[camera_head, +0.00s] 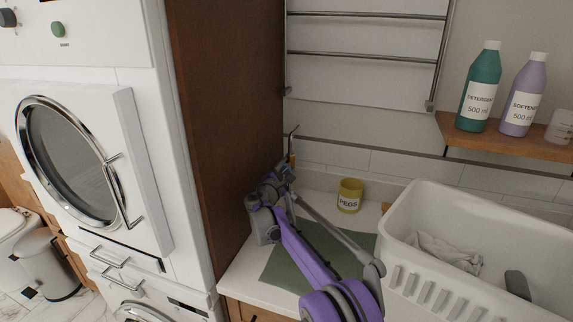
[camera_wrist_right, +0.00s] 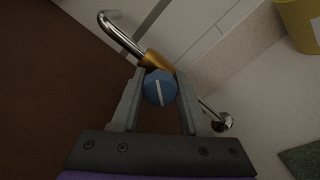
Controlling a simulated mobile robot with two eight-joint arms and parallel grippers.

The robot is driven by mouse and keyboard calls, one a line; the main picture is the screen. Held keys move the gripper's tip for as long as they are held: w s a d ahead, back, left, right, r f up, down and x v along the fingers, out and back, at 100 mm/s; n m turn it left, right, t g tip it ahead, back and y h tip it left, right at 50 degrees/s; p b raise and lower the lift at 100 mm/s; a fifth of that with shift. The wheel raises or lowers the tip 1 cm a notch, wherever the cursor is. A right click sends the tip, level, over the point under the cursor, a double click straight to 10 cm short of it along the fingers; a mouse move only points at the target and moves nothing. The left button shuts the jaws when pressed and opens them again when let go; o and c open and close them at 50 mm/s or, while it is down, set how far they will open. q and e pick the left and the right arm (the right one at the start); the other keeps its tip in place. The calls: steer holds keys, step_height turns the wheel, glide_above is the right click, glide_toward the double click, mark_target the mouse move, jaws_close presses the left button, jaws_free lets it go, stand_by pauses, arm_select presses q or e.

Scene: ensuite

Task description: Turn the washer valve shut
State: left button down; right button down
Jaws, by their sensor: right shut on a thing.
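The washer valve has a blue knob (camera_wrist_right: 160,88) with a white line, on a brass body (camera_wrist_right: 155,60) set in a chrome pipe (camera_wrist_right: 122,36). In the right wrist view the white line runs nearly upright, at a slant to the pipe. My right gripper (camera_wrist_right: 157,92) is shut on the blue knob, one finger on each side. In the head view the brass body (camera_head: 291,158) shows small at the wall beside the brown panel; my right gripper (camera_head: 286,170) reaches it and hides the knob. My left gripper is not in view.
A brown panel (camera_head: 215,110) stands close left of the valve. A yellow pegs pot (camera_head: 349,196) and green mat (camera_head: 300,262) are on the white counter. A white laundry basket (camera_head: 450,205) stands at right. A wooden shelf (camera_head: 510,142) holds bottles. White machines (camera_head: 145,150) stand left.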

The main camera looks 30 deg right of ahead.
steer(key=m+p, duration=0.3)
steer(key=m, duration=0.2)
steer(key=shift+r+m, duration=0.15)
steer(key=shift+m, duration=0.15)
arm_select(q)
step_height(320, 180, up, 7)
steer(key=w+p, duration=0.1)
steer(key=p, duration=0.1)
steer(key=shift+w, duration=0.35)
arm_select(e)
steer(key=m, duration=0.4)
steer(key=shift+m, duration=0.3)
arm_select(q)
steer(key=shift+p, duration=0.3)
arm_select(e)
steer(key=shift+f, duration=0.2)
steer(key=shift+c, duration=2)
jaws_free()
steer(key=shift+a, duration=0.1)
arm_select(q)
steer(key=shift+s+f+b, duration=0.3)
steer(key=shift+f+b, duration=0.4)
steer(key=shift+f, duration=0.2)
arm_select(e)
steer(key=v, duration=1)
steer(key=shift+s+a, duration=0.2)
steer(key=shift+s, duration=0.15)
